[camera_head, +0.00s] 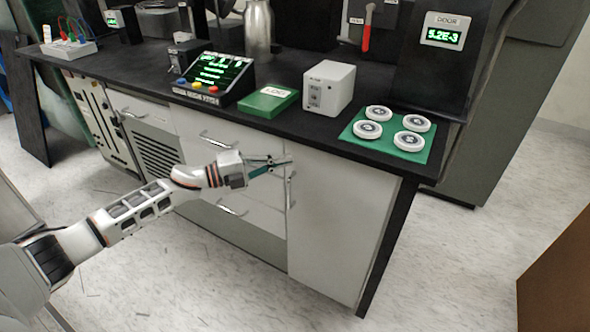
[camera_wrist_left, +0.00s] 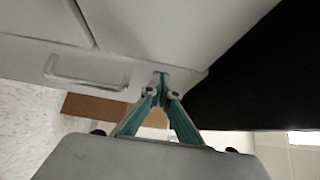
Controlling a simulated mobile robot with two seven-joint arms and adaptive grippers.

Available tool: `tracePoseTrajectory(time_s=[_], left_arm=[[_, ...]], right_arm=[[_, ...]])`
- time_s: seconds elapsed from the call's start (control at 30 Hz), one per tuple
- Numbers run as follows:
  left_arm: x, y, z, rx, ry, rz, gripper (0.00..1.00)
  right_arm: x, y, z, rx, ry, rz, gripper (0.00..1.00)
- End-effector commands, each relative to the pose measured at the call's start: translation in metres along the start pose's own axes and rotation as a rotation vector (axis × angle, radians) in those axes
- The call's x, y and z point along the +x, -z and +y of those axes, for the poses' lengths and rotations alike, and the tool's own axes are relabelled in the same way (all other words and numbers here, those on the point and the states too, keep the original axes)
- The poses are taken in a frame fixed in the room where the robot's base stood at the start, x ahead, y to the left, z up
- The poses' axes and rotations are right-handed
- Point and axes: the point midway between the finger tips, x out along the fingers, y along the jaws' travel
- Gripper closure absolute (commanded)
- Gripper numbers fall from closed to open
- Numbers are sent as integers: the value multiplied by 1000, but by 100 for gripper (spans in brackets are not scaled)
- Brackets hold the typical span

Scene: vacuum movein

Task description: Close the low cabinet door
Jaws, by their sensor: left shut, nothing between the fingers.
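The low cabinet door (camera_head: 338,222) is the plain white panel at the right end of the bench, with a vertical metal handle (camera_head: 291,189) near its left edge. It looks about flush with the drawer fronts; I cannot tell whether a small gap remains. My left gripper (camera_head: 283,162) is shut and empty, its teal fingers pointing right at the door's upper left edge. In the left wrist view the closed fingertips (camera_wrist_left: 161,76) are at a white panel, touching or very near it; a handle (camera_wrist_left: 88,74) shows to their left. My right gripper is out of view.
White drawers (camera_head: 245,180) with bar handles adjoin the door on the left. The black worktop (camera_head: 290,122) above carries a white box (camera_head: 329,88), a green case (camera_head: 268,102) and a green mat (camera_head: 350,134) with white discs.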

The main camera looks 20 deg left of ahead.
Motion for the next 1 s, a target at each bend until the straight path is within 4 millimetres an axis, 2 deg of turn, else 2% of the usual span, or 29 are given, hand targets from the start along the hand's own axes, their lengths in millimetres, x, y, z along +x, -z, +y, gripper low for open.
tracePoseTrajectory(time_s=[0.03,0.17,0.47,0.67,0.77,1.0], left_arm=[[0,-11,-5,10,5,-23,100],[-1,-18,-8,12,9,-32,100],[-1,-20,-11,10,13,-35,100],[-4,-19,-12,9,14,-35,100],[-14,-19,-10,8,12,-35,100],[-62,-12,-7,5,6,-24,100]], right_arm=[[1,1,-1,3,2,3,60],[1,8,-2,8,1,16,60],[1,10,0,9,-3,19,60],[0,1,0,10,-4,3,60],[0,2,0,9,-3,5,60],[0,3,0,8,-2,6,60]])
